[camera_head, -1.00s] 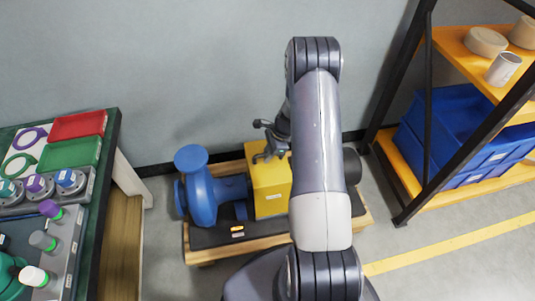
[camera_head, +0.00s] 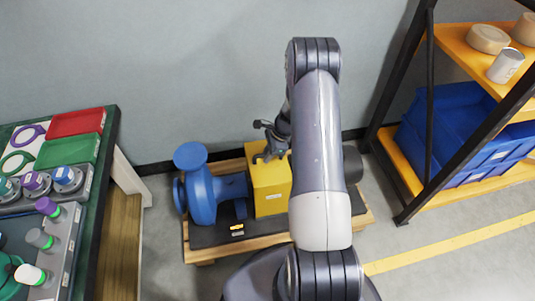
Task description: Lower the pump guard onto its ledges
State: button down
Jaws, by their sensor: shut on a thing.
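The yellow pump guard (camera_head: 271,190) is a box in the middle of the pump unit, between the blue pump (camera_head: 204,190) on the left and a dark motor (camera_head: 352,164) on the right. My gripper (camera_head: 268,157) is at the top of the guard and shut on it. The guard looks upright. My arm hides its right side and part of the motor. The ledges are hidden, so I cannot tell whether the guard touches them. The dark base plate (camera_head: 222,236) lies under the pump.
The pump unit stands on a wooden pallet (camera_head: 200,255) near the grey wall. At right a shelf rack (camera_head: 412,185) holds blue bins (camera_head: 470,135). Floor is free front right.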

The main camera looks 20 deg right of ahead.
jog(key=shift+s+f+b, duration=0.25)
jog(key=shift+f+b, duration=0.15)
jog(key=shift+f, duration=0.2)
dwell(0.4)
jog(key=c, duration=1.3)
grip_release()
jog(key=shift+w, duration=0.1)
notch_tip(320, 180, up, 9)
jog(key=p, duration=0.6)
